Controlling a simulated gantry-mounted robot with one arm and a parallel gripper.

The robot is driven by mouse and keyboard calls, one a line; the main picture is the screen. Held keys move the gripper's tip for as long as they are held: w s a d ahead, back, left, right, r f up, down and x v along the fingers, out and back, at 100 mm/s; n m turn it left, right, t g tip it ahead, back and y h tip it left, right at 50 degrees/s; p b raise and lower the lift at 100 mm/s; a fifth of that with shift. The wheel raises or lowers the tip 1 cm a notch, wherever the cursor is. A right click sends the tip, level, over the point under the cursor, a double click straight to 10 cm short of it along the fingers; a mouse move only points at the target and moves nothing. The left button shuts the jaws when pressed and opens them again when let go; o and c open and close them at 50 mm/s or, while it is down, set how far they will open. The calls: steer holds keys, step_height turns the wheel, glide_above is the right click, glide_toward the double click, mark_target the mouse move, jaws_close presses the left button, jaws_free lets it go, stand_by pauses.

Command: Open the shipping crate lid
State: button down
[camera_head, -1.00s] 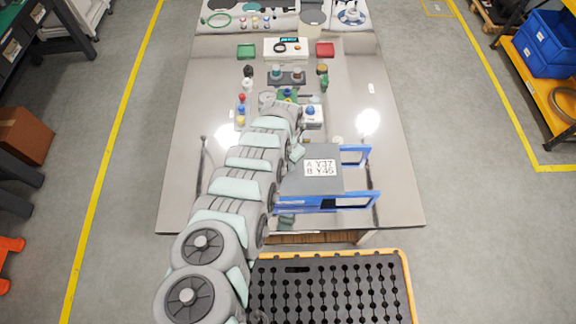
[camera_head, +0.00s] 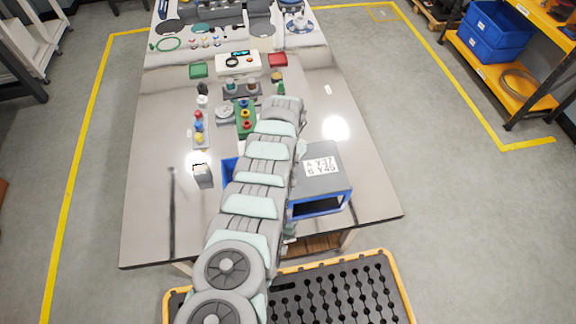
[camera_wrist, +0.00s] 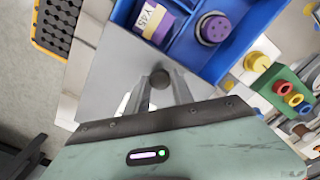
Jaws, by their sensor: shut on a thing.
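The grey lid (camera_head: 322,158) with its white label sits over the right part of the blue crate (camera_head: 333,205) on the steel table. In the wrist view the lid (camera_wrist: 105,75) is a flat grey plate with a dark round knob (camera_wrist: 159,79). My gripper (camera_wrist: 160,88) is shut on this knob. Beside the lid, the crate (camera_wrist: 195,67) is uncovered and shows blue compartments, a purple-capped item (camera_wrist: 214,28) and a Y45 label. My arm hides the crate's middle and the gripper in the head view. I cannot tell whether the lid touches the rim.
A small dark-and-white block (camera_head: 202,175) stands left of the crate. A green holder with coloured rings (camera_head: 245,118) and a row of coloured knobs (camera_head: 199,128) are behind it. The table to the right of the lid is clear. A black perforated, yellow-edged platform (camera_head: 335,295) lies in front.

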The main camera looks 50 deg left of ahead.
steer(key=c, duration=1.1)
jaws_free()
step_height(320, 180, up, 3)
steer(key=shift+s+f+p, duration=0.1)
steer(key=shift+p, duration=1.15)
steer(key=shift+w+r, duration=0.2)
steer(key=shift+r, duration=0.65)
steer(key=shift+s+r, duration=0.15)
steer(key=shift+r, duration=3)
